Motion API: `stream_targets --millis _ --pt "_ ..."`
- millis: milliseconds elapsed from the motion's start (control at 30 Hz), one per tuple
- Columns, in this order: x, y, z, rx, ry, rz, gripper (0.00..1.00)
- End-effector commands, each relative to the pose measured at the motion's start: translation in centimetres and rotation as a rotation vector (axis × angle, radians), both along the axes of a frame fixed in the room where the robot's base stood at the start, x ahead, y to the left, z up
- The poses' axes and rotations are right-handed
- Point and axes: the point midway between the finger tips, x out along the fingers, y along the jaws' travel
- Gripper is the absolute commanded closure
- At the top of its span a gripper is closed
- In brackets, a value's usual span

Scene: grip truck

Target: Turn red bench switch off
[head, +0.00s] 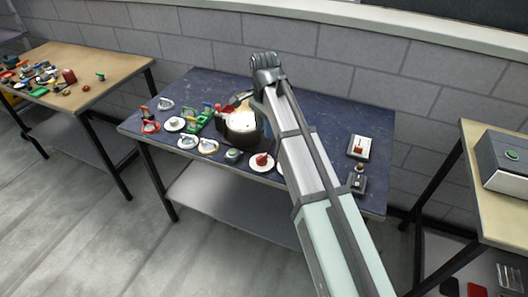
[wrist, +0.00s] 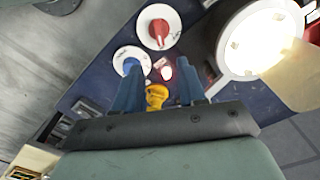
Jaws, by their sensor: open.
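A red knob on a round white base (head: 262,161) sits near the front edge of the blue bench. A rectangular white plate with a red switch (head: 359,147) sits at the bench's right. I cannot tell which is the red bench switch. In the wrist view a red knob on a white disc (wrist: 158,28) lies beyond my fingers at the top. My gripper (wrist: 160,85) is open, its two blue fingers apart. A yellow knob-like part (wrist: 156,96) shows between them, with contact unclear. In the head view I cannot make out my fingertips.
A large bright round light (wrist: 262,40) is at the right. Several small fixtures crowd the bench's left; its right middle (head: 325,120) has bare surface.

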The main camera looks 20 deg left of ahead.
Motion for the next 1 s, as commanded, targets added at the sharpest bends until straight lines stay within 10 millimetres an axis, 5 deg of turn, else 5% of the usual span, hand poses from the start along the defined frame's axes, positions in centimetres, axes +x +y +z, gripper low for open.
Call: stream_targets --millis 600,1000 --pt "-0.1 0.0 -9.5 0.000 0.001 0.002 0.60" --pt "0.0 0.0 -11.4 0.000 0.000 0.002 0.60"
